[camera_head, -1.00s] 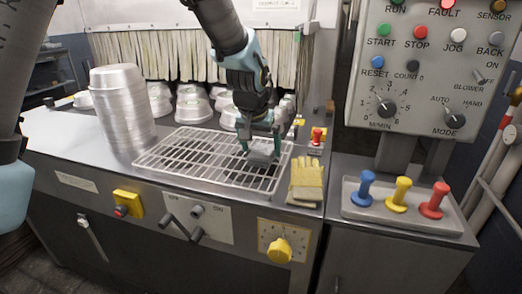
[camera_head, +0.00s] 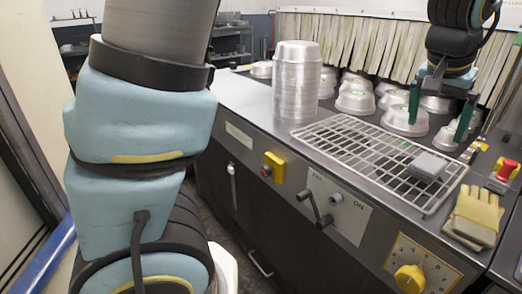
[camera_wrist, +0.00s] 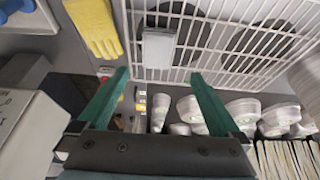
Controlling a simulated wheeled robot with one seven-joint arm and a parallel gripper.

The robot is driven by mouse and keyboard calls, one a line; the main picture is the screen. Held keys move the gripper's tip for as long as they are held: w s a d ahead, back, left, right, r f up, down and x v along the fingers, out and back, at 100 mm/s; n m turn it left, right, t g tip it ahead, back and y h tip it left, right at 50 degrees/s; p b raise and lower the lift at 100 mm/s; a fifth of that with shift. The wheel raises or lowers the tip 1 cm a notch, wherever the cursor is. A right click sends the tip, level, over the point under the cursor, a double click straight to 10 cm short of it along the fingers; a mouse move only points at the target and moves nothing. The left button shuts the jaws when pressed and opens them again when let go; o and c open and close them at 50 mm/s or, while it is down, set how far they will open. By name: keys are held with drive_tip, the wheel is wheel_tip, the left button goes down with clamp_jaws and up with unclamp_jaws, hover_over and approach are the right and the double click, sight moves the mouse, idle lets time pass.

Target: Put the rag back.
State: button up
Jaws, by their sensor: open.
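The rag (camera_head: 427,166) is a small grey folded block lying on the right part of the white wire rack (camera_head: 330,140). It lies flat, apart from my gripper. In the wrist view the rag (camera_wrist: 158,50) shows on the rack's bars, just beyond the fingertips. My gripper (camera_head: 438,118) is open and empty, raised above and behind the rag, with its green fingers spread wide. In the wrist view both fingers of my gripper (camera_wrist: 160,76) are apart with nothing between them.
A tall stack of metal pans (camera_head: 297,82) stands left of the rack. Several upturned pans (camera_head: 405,122) sit behind it, before a strip curtain (camera_head: 350,40). Yellow gloves (camera_head: 474,216) lie at the right edge near a red button (camera_head: 507,170).

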drive_tip(key=w+a+f+n+y, duration=0.1)
drive_tip(key=w+a+f+n, duration=0.1)
drive_tip(key=w+a, duration=0.35)
drive_tip(key=w+a+f+n, duration=0.1)
drive_tip(key=w+a+f, duration=0.1)
drive_tip(key=a, duration=0.7)
drive_tip(key=w+a+f+n+y, duration=0.1)
drive_tip(key=w+a+f+n, duration=0.1)
drive_tip(key=w+a, duration=0.35)
drive_tip(key=s+a+f+n, duration=0.1)
drive_tip(key=s+a+f, duration=0.1)
drive_tip(key=a, duration=0.6)
drive_tip(key=s+a+f+n+y, duration=0.1)
drive_tip(key=s+a+f+n, duration=0.1)
drive_tip(key=a, duration=0.6)
drive_tip(key=s+a+f+n, duration=0.2)
drive_tip(key=a, duration=0.6)
drive_tip(key=shift+s+a+g, duration=0.15)
drive_tip(key=shift+s+g, duration=0.15)
drive_tip(key=shift+g, duration=0.1)
